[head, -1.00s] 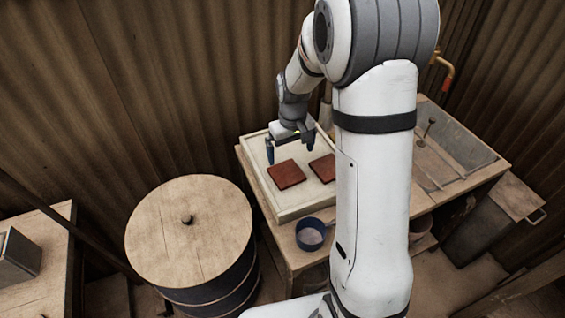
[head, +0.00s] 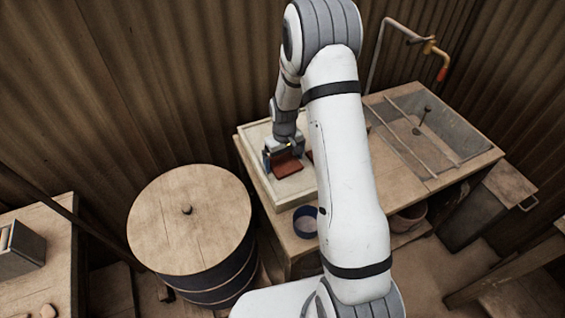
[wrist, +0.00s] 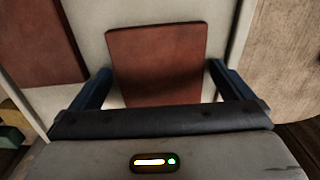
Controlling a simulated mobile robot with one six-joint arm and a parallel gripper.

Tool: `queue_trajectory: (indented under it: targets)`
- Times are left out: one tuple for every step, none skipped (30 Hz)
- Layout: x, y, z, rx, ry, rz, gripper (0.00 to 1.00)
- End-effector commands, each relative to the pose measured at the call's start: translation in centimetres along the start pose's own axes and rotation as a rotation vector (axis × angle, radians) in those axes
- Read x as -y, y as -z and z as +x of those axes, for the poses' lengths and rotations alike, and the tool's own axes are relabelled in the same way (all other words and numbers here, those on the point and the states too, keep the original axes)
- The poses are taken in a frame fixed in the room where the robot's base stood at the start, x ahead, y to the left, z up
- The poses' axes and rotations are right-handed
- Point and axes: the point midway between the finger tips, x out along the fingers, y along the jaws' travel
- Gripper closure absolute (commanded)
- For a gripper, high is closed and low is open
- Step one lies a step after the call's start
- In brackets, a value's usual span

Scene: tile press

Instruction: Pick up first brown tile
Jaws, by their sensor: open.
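A square brown tile (head: 287,167) lies in a pale shallow tray (head: 295,190) on the wooden bench. My gripper (head: 283,165) is open right at this tile. In the wrist view the tile (wrist: 156,60) lies between the two blue fingers of my gripper (wrist: 158,88), with a gap on either side. The tile's near edge is hidden by the gripper body. A second brown tile (wrist: 38,42) lies to the left in the wrist view. In the head view only a sliver of it (head: 310,156) shows beside my arm.
A blue bowl (head: 305,222) stands in front of the tray. A large drum with a wooden lid (head: 190,220) stands to the left. The corrugated wall (head: 150,80) is close behind.

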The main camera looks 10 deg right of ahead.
Motion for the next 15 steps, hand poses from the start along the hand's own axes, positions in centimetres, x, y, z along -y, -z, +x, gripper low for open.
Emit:
queue_trajectory:
  targets:
    - [-0.02,0.00,0.17,0.000,0.000,0.000,0.00]
    - [-0.02,0.00,0.24,0.000,0.000,0.000,0.00]
    - [-0.03,0.00,0.27,0.000,0.000,0.000,0.00]
    - [-0.03,0.01,0.28,-0.001,0.000,0.000,0.00]
    - [-0.04,0.01,0.27,-0.001,0.000,0.001,0.00]
    - [-0.04,0.00,0.27,-0.001,0.000,0.001,0.00]
    - [-0.05,0.00,0.26,-0.001,0.000,0.001,0.00]
    - [-0.05,0.00,0.26,-0.001,0.000,0.001,0.01]
    - [-0.06,0.00,0.26,-0.001,0.000,0.001,0.04]
    - [-0.06,0.00,0.26,-0.001,0.000,0.001,0.07]
    - [-0.06,-0.01,0.25,-0.001,0.000,0.001,0.09]
    - [-0.07,-0.01,0.25,-0.001,0.000,0.001,0.12]
    - [-0.07,-0.01,0.25,-0.001,0.000,0.001,0.15]
    - [-0.07,-0.01,0.25,-0.001,0.000,0.001,0.17]
    - [-0.07,-0.01,0.24,-0.001,0.000,0.001,0.20]
